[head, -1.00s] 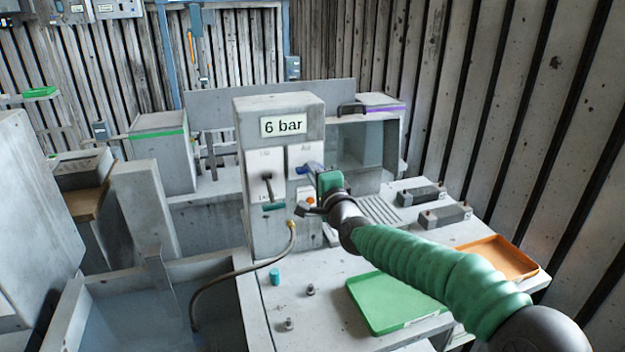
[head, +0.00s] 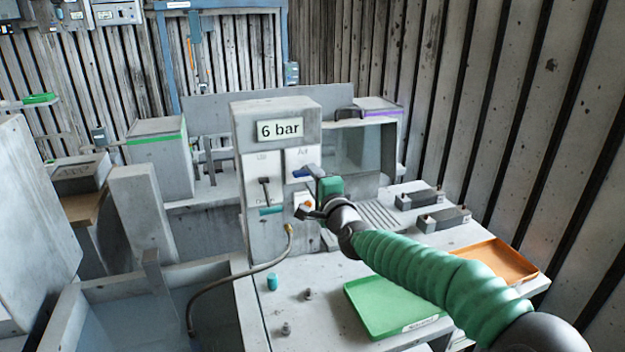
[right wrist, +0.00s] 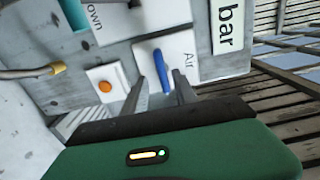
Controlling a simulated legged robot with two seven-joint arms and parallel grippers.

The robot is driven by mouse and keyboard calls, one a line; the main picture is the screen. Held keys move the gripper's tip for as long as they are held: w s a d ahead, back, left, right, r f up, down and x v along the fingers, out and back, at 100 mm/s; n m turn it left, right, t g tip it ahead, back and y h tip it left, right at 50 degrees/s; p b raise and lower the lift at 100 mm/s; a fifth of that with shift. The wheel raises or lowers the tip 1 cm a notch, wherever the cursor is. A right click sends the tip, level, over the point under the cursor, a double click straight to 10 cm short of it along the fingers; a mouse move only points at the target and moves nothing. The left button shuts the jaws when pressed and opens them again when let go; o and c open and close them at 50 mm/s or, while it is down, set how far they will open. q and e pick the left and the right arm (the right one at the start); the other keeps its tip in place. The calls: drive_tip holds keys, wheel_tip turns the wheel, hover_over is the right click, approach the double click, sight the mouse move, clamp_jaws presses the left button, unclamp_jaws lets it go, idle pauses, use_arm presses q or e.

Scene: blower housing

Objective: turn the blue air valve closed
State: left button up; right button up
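The blue air valve (head: 299,173) is a small lever on a white plate marked "Air" on the grey panel, under the "6 bar" sign. In the right wrist view, the blue lever (right wrist: 163,72) lies between the two dark fingers of my right gripper (right wrist: 160,84). The fingers are apart, with gaps showing on both sides of the lever; whether either touches it I cannot tell. In the head view my right gripper (head: 313,177) is at the panel and partly hides the valve. My left gripper is out of view.
An orange button (right wrist: 105,87) on a white plate sits beside the valve. A dark lever (head: 265,190) is on the neighbouring plate. A hose (head: 240,273) runs from the panel's base. A green tray (head: 385,305) and an orange tray (head: 497,260) lie on the bench.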

drive_tip(key=shift+r, duration=0.1)
drive_tip(key=v, duration=1.6)
drive_tip(key=shift+s, duration=0.35)
